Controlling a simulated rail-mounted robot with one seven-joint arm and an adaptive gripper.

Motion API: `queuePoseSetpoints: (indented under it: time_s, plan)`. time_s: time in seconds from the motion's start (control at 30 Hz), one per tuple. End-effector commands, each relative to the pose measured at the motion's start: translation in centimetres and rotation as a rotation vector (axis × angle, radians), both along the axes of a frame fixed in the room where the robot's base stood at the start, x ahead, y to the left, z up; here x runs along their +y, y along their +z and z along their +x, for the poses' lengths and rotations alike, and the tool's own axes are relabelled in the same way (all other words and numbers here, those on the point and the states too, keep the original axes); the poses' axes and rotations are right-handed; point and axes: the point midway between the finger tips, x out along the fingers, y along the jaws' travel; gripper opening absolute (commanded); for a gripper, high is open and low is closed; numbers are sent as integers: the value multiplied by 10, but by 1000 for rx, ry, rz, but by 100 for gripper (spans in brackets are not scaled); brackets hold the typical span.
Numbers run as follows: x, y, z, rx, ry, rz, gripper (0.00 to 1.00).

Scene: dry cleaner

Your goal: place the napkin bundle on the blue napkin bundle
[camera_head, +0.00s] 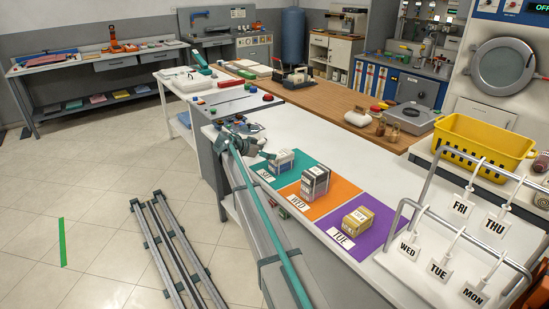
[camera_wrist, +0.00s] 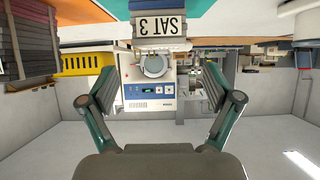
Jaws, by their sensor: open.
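Three bound napkin bundles stand on coloured mats on the white counter. I cannot tell which is the blue one. My gripper (camera_head: 264,150) is beside the pale bundle, at its left. In the wrist view, which is upside down, my gripper (camera_wrist: 160,82) is open and empty.
A wire rack with day tags (camera_head: 440,262) stands at the counter's right end. A yellow basket (camera_head: 484,143) is behind it. The counter (camera_head: 350,165) behind the mats is clear.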

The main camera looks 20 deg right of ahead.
Motion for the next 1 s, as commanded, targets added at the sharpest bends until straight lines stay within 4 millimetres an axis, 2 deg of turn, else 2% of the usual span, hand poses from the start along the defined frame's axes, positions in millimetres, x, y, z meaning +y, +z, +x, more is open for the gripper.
queuePoseSetpoints:
  time_s: [0.1, 0.23, 0.77, 0.87, 0.97, 1.0]
  plan:
    - [15, 7, -4, 0, 1, 0, 89]
    - [22, 12, -6, 1, 0, 0, 89]
    - [25, 13, -8, 5, 2, 3, 89]
    - [28, 0, -19, 37, 21, 20, 89]
    - [34, -27, -43, 112, 66, 57, 89]
    - [38, -43, -57, 155, 94, 79, 89]
